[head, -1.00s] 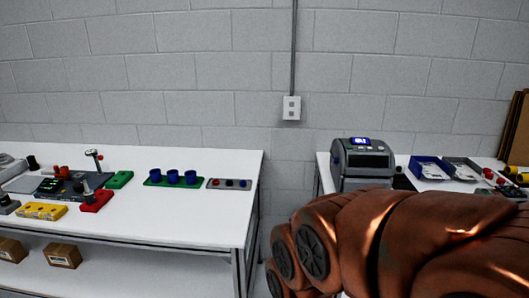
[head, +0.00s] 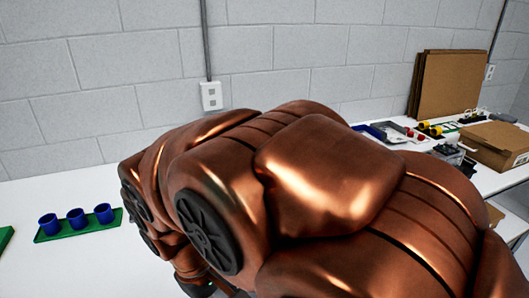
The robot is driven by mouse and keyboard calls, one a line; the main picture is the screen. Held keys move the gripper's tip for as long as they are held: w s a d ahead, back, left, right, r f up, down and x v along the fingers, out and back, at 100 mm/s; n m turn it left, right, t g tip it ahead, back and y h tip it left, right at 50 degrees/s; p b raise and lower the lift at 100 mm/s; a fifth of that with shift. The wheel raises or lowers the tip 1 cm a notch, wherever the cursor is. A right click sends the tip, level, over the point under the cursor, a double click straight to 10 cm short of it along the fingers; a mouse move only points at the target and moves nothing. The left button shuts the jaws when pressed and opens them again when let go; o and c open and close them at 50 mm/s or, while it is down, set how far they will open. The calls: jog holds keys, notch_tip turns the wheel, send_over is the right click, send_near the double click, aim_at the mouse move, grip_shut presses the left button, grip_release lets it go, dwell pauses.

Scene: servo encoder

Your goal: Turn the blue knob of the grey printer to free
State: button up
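The grey printer with its blue knob is not visible now; my copper-coloured arm fills the middle and right of the head view and covers the area between the two tables. My gripper's fingers do not show. The arm runs down toward the bottom edge, where only a small dark part shows.
A white table (head: 60,192) at left bears a green holder (head: 80,228) with blue cups. At right, another table (head: 490,180) holds a blue tray (head: 370,131), a cardboard box (head: 495,145) and small parts. Cardboard sheets (head: 445,85) lean on the wall. A wall outlet (head: 211,96) is above my arm.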

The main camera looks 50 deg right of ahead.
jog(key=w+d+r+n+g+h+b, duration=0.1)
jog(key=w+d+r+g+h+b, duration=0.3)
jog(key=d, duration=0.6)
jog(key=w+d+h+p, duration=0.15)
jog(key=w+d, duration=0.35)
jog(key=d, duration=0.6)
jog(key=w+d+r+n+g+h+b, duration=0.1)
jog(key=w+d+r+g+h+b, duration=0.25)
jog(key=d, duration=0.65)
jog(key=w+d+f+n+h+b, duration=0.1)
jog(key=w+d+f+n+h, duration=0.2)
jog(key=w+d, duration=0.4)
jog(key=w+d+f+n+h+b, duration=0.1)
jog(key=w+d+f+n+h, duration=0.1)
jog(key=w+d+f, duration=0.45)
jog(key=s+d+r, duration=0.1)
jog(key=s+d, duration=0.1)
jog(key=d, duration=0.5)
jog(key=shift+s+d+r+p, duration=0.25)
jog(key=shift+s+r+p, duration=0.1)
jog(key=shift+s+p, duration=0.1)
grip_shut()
